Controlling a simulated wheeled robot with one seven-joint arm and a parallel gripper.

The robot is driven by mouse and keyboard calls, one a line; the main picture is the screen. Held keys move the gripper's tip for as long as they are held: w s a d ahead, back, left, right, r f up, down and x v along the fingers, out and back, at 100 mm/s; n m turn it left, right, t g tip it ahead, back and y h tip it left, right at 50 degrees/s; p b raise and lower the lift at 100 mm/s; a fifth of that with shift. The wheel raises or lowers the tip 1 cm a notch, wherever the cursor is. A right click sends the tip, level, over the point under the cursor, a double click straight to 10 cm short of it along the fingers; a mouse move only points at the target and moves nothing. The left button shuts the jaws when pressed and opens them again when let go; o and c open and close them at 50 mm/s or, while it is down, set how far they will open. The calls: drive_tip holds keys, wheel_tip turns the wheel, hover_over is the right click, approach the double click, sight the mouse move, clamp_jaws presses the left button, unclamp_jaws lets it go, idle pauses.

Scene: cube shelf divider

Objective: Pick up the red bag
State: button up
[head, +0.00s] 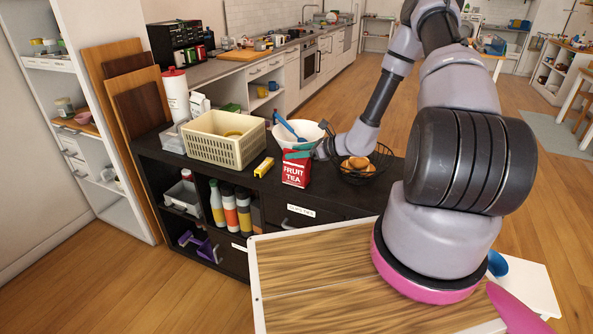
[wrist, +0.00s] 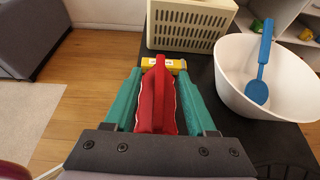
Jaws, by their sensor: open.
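The red bag (head: 296,172), labelled "FRUIT TEA", stands upright on the dark counter near its front edge. In the wrist view the red bag (wrist: 158,98) shows from above, with its narrow top ridge pointing away from me. My gripper (wrist: 159,78) is open, with one teal finger on each side of the bag. The fingers look close to its sides; I cannot tell whether either touches. In the head view my gripper (head: 298,152) is at the bag's upper part, reaching in from the right. The far side of the bag is hidden.
A white bowl (head: 302,131) with a blue spoon (wrist: 263,60) stands close behind the bag. A dark wire basket (head: 366,166) is to the right. A yellow box (head: 264,166) and a cream crate (head: 210,149) are to the left. The counter front between box and bag is clear.

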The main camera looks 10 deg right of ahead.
drive_tip(key=shift+c, duration=0.3)
clamp_jaws()
drive_tip(key=shift+s, duration=0.1)
